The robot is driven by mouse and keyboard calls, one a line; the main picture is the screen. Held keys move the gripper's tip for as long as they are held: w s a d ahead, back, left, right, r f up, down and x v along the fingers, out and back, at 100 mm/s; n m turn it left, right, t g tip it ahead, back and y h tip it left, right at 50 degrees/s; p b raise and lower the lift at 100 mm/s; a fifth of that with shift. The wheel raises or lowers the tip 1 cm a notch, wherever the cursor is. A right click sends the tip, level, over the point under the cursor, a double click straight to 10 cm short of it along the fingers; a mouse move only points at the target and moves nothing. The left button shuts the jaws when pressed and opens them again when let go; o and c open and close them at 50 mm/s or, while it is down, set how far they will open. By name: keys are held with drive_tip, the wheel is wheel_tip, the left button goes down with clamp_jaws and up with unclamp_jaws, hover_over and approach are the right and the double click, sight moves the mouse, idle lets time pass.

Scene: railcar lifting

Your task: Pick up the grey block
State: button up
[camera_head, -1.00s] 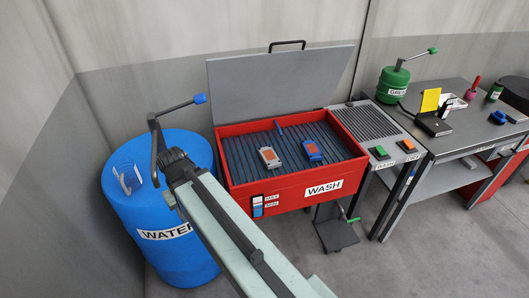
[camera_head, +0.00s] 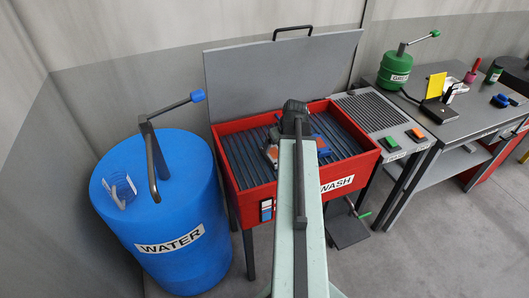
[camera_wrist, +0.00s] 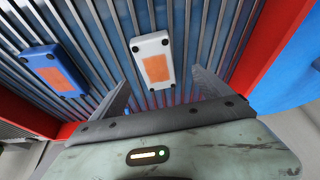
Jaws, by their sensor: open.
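The grey block (camera_wrist: 153,52) is pale with an orange patch and dark corner dots. It lies on the dark slats of the red wash basin (camera_head: 250,195). In the head view the grey block (camera_head: 270,153) shows only in part, left of my arm, which hides the rest. In the wrist view my gripper (camera_wrist: 160,80) is open, its two fingers apart at the lower edge of the block, one to each side. Nothing is between them that I can see them touch. In the head view the fingers are hidden.
A blue block (camera_wrist: 55,72) with an orange patch lies on the slats to the left in the wrist view. The basin's raised grey lid (camera_head: 270,75) stands behind. A blue water drum (camera_head: 165,215) is on the left. A grated table (camera_head: 375,113) adjoins on the right.

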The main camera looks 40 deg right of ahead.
sight(275, 153)
drive_tip(key=shift+s+d, duration=0.15)
drive_tip(key=shift+d, duration=0.45)
drive_tip(key=b+x, duration=0.7)
drive_tip(key=x, duration=0.1)
drive_tip(key=shift+w+a, duration=0.15)
drive_tip(key=shift+w, duration=0.05)
drive_tip(key=shift+r, duration=0.25)
drive_tip(key=c, duration=1.8)
